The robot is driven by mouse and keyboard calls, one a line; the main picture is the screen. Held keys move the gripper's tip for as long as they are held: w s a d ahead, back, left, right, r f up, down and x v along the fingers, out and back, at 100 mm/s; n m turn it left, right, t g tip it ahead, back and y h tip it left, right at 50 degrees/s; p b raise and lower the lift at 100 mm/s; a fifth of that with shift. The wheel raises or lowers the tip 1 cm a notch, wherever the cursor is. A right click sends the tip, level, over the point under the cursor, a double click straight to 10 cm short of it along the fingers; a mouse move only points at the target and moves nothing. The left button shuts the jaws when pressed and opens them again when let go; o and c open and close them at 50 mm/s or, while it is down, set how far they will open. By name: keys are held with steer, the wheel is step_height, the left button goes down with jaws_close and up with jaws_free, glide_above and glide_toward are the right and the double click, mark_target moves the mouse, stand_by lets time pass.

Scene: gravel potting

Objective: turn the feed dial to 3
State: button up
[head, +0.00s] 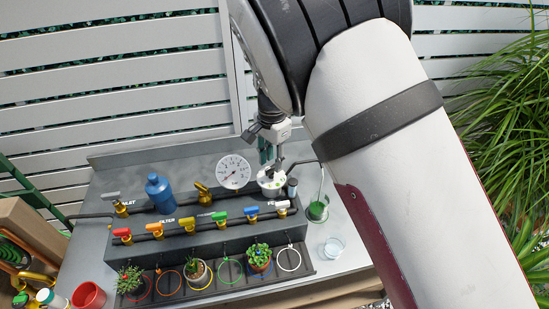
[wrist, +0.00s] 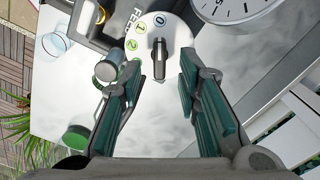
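The feed dial is a white disc (wrist: 178,30) with a grey-black knob (wrist: 160,58) at its middle. In the wrist view, coloured marks 0, 1 and 2 show on its upper left part; a 3 cannot be made out. The knob lies in line with the 0 mark, but which end is the pointer I cannot tell. The dial also shows in the head view (head: 267,184), partly covered by my gripper. My gripper (wrist: 160,72) is open, with its teal-padded fingers on either side of the knob and gaps on both sides. It appears not to touch the knob.
A round gauge (head: 233,172) stands close left of the dial. A small grey-capped cylinder (wrist: 106,70) is near my left finger. A green container (head: 318,210) and a clear glass (head: 333,247) stand to the right. Several coloured valves and a blue bottle (head: 160,193) are at left.

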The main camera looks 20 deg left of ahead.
steer(key=shift+f, duration=0.9)
jaws_close()
